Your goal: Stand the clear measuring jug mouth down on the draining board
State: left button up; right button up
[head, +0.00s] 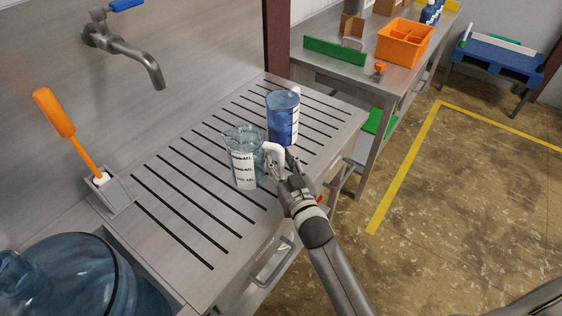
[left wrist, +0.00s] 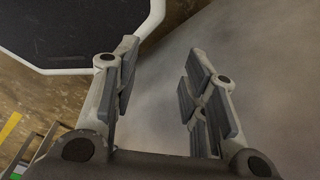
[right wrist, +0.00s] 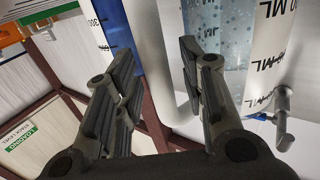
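The clear measuring jug (head: 243,170) stands upright on the ribbed draining board (head: 160,215), its wider rim uppermost. It has white printed scales and a white handle (head: 272,149) on its right side. My right gripper (head: 282,166) is at this handle. In the right wrist view my right gripper (right wrist: 158,65) has its fingers apart, with the white handle (right wrist: 155,30) showing between and beyond them; contact is unclear. The clear jug (right wrist: 222,40) fills the upper right there. My left gripper (left wrist: 158,75) is open and empty, away from the board.
A blue jug (head: 282,118) stands close behind the clear one. An orange-handled brush (head: 62,125) stands in a holder at left. A tap (head: 135,50) overhangs the back. A large blue bottle (head: 75,280) is at lower left. The board's front left is bare.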

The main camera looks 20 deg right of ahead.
jog(key=shift+r, duration=0.15)
jog(key=shift+s, duration=0.25)
jog(key=s+b, duration=0.2)
jog(key=s, duration=0.9)
jog(key=shift+s+d, duration=0.25)
jog(key=shift+d, duration=0.2)
